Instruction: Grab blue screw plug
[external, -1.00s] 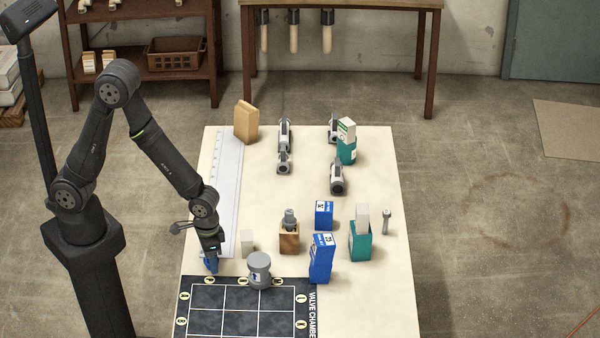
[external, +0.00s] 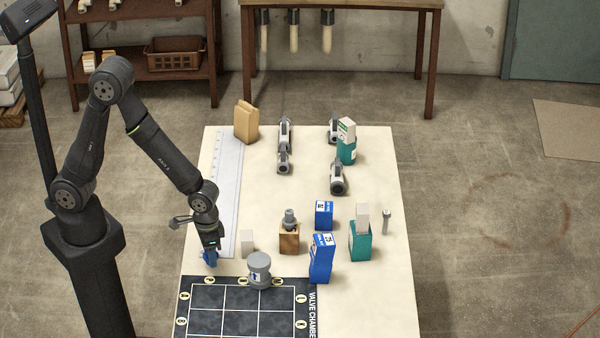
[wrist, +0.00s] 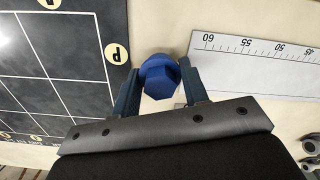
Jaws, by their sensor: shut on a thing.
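The blue screw plug (wrist: 160,78) is between my gripper's two fingers in the wrist view, with its hexagonal head toward the camera. My gripper (wrist: 159,90) is shut on it. In the external view my gripper (external: 209,257) hangs at the left edge of the table, just above the dark grid mat and beside the white ruler, and only a little blue of the plug shows at its tip. Whether the plug touches the table is hard to tell.
The dark valve chamber mat (external: 225,295) lies in front. A grey capped cylinder (external: 259,270) stands on its back edge, and a small white block (external: 246,240) stands nearby. The white ruler (external: 226,190) runs along the left. Blue boxes (external: 321,258) and a wooden block (external: 289,240) stand to the right.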

